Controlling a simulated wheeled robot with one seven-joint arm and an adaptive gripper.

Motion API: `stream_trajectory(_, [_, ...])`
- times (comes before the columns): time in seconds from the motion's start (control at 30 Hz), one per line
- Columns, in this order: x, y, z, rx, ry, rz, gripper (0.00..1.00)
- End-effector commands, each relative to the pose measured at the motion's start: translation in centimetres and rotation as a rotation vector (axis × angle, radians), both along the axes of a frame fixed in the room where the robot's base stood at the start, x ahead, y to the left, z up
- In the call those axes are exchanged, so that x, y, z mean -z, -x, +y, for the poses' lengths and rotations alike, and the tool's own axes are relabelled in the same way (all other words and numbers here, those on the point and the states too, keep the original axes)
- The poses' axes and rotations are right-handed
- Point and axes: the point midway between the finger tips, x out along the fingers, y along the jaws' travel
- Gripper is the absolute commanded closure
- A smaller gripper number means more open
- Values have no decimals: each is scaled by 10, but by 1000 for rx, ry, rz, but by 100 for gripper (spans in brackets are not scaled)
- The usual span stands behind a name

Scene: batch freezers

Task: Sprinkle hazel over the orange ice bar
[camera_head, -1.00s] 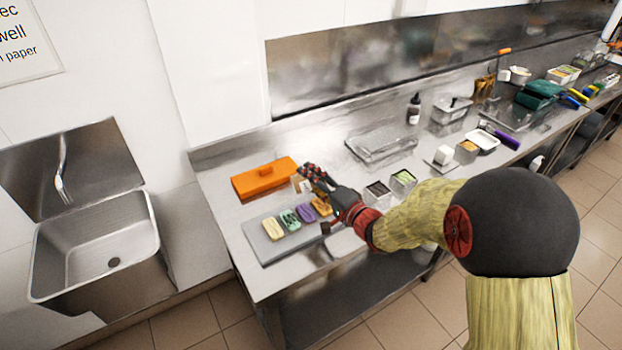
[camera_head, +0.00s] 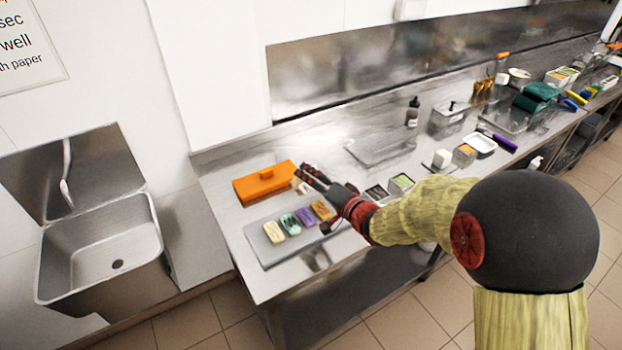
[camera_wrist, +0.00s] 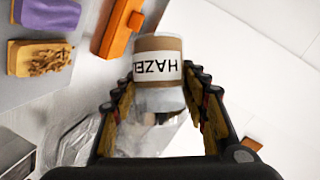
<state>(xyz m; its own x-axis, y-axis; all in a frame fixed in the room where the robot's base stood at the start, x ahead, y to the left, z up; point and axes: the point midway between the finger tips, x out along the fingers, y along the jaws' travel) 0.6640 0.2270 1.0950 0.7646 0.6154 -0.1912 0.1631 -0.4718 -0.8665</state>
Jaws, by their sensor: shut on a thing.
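My gripper (camera_head: 313,178) is shut on a clear jar labelled HAZEL (camera_wrist: 158,66). The jar has a tan band, and its label reads upside down in the wrist view. In the head view the jar (camera_head: 299,187) is mostly hidden by the fingers, so its exact tilt is hard to tell. The orange ice bar (camera_head: 321,210) is the rightmost bar on a grey board (camera_head: 262,247), close to the gripper. In the wrist view the orange bar (camera_wrist: 25,60) lies left of the jar, with brown pieces on its top.
A purple bar (camera_head: 305,217), a green bar (camera_head: 290,224) and a cream bar (camera_head: 273,232) share the board. An orange lidded box (camera_head: 262,184) stands behind them. Small containers (camera_head: 400,183) sit right of my gripper. A sink (camera_head: 100,250) is at the left.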

Motion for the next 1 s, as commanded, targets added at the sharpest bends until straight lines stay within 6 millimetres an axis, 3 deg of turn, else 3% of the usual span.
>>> stream_trajectory(0.57, [-9, 0, 0, 0, 106, -38, 82])
stream_trajectory(1.0, [-28, 0, 1, 0, 385, -136, 82])
